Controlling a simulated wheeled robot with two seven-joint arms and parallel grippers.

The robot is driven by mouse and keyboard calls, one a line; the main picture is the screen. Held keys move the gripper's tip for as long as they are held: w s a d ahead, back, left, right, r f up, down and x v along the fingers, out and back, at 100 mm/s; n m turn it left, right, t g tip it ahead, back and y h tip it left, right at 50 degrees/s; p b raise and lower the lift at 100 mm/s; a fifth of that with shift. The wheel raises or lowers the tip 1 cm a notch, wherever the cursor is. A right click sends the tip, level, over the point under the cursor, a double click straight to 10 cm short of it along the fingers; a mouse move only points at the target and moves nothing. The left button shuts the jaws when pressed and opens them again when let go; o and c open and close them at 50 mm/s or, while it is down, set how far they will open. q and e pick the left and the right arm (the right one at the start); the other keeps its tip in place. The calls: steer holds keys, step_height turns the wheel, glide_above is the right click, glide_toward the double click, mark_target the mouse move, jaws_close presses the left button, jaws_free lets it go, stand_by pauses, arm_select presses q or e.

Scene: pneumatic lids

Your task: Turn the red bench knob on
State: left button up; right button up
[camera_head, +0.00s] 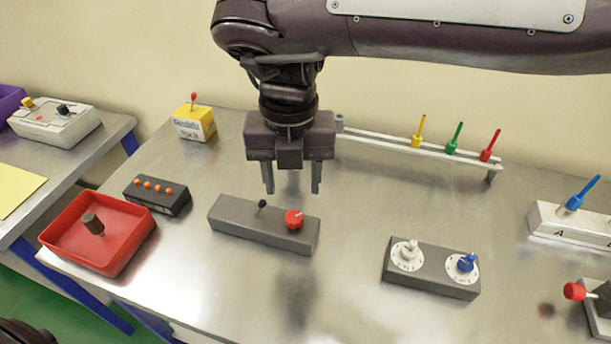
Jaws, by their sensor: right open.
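The red bench knob (294,219) sits on the right part of a dark grey box (245,226) in the middle of the metal table. It has a pale pointer mark on top. A small black toggle (262,204) stands on the same box, to the knob's left. My right gripper (292,188) hangs above and behind the box, with its two fingers pointing down and apart. It is open and empty, and appears apart from the knob.
A box with white and blue dials (432,268) stands to the right. A red tray (75,243) holding a brown cylinder and a black box with orange buttons (157,195) are on the left. A rail with coloured valves (420,150) runs behind. The table's front middle is clear.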

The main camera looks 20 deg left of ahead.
mark_target(294, 216)
step_height(294, 216, down, 3)
steer(key=shift+r, duration=0.1)
step_height(294, 216, down, 4)
steer(key=shift+r, duration=0.15)
steer(key=shift+f, duration=0.65)
steer(key=c, duration=1)
arm_select(q)
steer(key=shift+s, duration=1.05)
arm_select(e)
steer(key=shift+o, duration=0.2)
